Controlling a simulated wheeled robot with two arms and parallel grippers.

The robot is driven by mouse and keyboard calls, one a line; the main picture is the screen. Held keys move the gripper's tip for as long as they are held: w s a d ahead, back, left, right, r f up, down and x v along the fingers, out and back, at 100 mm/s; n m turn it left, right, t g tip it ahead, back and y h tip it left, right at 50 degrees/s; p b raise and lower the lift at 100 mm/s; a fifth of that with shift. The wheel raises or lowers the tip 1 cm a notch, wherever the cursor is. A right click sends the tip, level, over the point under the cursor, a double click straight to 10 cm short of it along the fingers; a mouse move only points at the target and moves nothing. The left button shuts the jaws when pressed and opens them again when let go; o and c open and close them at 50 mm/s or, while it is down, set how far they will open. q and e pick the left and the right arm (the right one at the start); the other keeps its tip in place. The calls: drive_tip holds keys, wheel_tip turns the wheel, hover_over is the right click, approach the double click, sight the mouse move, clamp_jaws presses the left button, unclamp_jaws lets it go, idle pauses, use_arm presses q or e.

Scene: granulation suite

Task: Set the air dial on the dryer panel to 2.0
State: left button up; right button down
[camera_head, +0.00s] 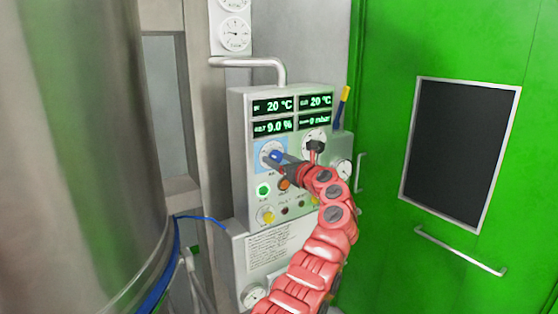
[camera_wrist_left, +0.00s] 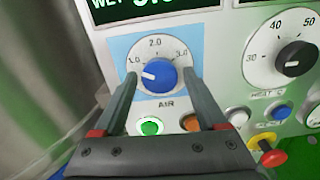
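The dryer panel (camera_head: 237,190) stands in the middle of the head view. Its air dial (camera_wrist_left: 157,76) is a blue knob on a light-blue square, with 1.0, 2.0 and 3.0 printed around it. The white mark on the knob points left, near or slightly below the 1.0 label. In the head view the blue knob (camera_head: 269,155) shows just beyond my left gripper (camera_head: 281,157). The gripper is open, with one finger on each side of the knob and small gaps visible in the wrist view. My right gripper is not in view.
A black dial (camera_wrist_left: 296,64) marked 30, 40, 50 sits to the right. Below the air dial are a green button (camera_wrist_left: 150,126) and an orange button (camera_wrist_left: 190,122). A large steel vessel (camera_head: 80,150) stands left; a green door (camera_head: 380,220) is at right.

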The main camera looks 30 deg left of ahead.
use_arm(q)
clamp_jaws()
drive_tip(key=m+p, duration=0.2)
drive_tip(key=shift+r+m, duration=0.25)
drive_tip(key=shift+m, duration=0.05)
drive_tip(key=m+p, duration=0.5)
drive_tip(key=shift+r, duration=0.1)
drive_tip(key=shift+s+f+m+p, duration=0.1)
drive_tip(key=shift+f+m+p, duration=0.05)
drive_tip(key=shift+m+p, duration=0.85)
drive_tip(key=shift+f+m+p, duration=0.1)
drive_tip(key=shift+m+p, duration=0.7)
drive_tip(key=shift+m, duration=0.3)
